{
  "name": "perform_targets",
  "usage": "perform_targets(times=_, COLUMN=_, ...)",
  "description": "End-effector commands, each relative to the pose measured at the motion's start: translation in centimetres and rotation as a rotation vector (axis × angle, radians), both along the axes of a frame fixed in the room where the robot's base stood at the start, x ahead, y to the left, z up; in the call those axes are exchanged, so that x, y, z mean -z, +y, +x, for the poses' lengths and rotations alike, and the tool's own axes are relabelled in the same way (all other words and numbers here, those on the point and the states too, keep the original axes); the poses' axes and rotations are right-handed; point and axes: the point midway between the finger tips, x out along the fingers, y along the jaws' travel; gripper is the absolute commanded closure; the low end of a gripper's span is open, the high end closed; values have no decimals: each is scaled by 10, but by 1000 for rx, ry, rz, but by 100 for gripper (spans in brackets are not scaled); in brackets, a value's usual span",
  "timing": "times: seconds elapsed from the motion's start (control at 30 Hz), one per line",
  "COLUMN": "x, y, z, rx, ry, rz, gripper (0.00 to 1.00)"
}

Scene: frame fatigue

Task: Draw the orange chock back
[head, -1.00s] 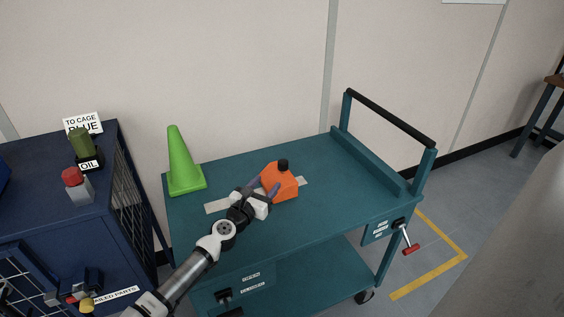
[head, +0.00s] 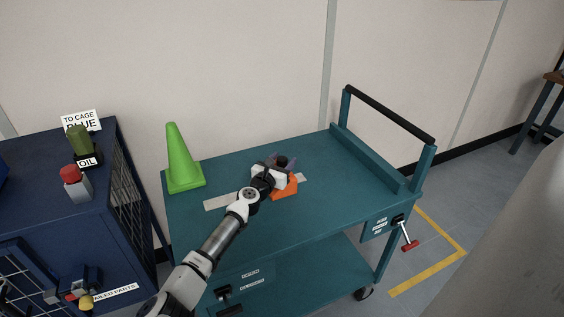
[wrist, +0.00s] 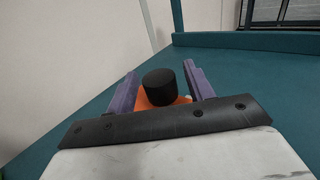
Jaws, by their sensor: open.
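The orange chock (head: 285,191) with a black knob on top stands on the teal cart, on a pale strip (head: 222,201). My gripper (head: 283,162) is over the chock and hides much of it in the head view. In the wrist view, the two purple fingers of my gripper (wrist: 160,90) are open on either side of the black knob (wrist: 160,87). Some orange of the chock (wrist: 146,104) shows below the knob. I cannot tell whether the fingers touch it.
A green cone (head: 182,160) stands left of my arm on the cart (head: 330,200). The cart's black-topped handle (head: 390,112) rises at the right. The cart's right half is clear.

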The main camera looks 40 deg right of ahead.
Motion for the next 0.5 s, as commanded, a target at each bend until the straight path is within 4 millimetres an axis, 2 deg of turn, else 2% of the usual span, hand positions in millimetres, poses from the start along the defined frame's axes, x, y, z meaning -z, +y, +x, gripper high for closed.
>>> perform_targets(times=0.2, x=0, y=0, z=0, rx=0, ry=0, rz=0, gripper=48)
perform_targets(times=0.5, x=0, y=0, z=0, rx=0, ry=0, rz=0, gripper=87)
